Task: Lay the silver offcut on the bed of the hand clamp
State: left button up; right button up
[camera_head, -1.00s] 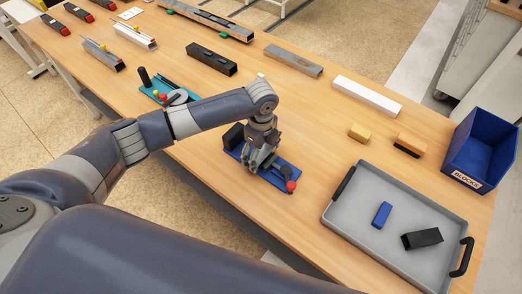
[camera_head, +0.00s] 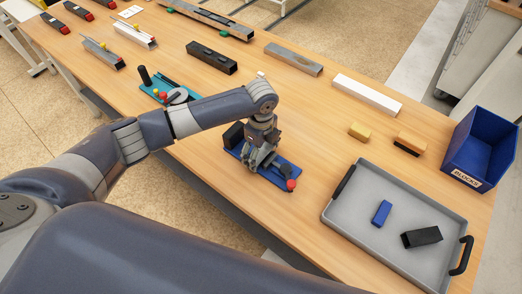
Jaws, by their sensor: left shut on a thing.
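The hand clamp (camera_head: 283,171) has a blue base, a black block at its far left end and a red knob at its near right end. It lies near the table's front edge. My left gripper (camera_head: 258,166) points down directly over the clamp's bed, with its fingers low and shut on a small grey piece, the silver offcut. The fingers hide most of the offcut and part of the bed. I cannot tell whether the offcut touches the bed. My right gripper is not in view.
A grey tray (camera_head: 345,222) holding a blue block and a black block stands at right, with a blue bin (camera_head: 481,150) behind it. A teal device (camera_head: 160,92) stands left of the clamp, partly behind my arm.

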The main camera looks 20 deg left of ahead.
aim_at(261, 152)
pick_arm(q)
jog(key=o, duration=0.8)
notch_tip(261, 152, up, 12)
dwell(0.5)
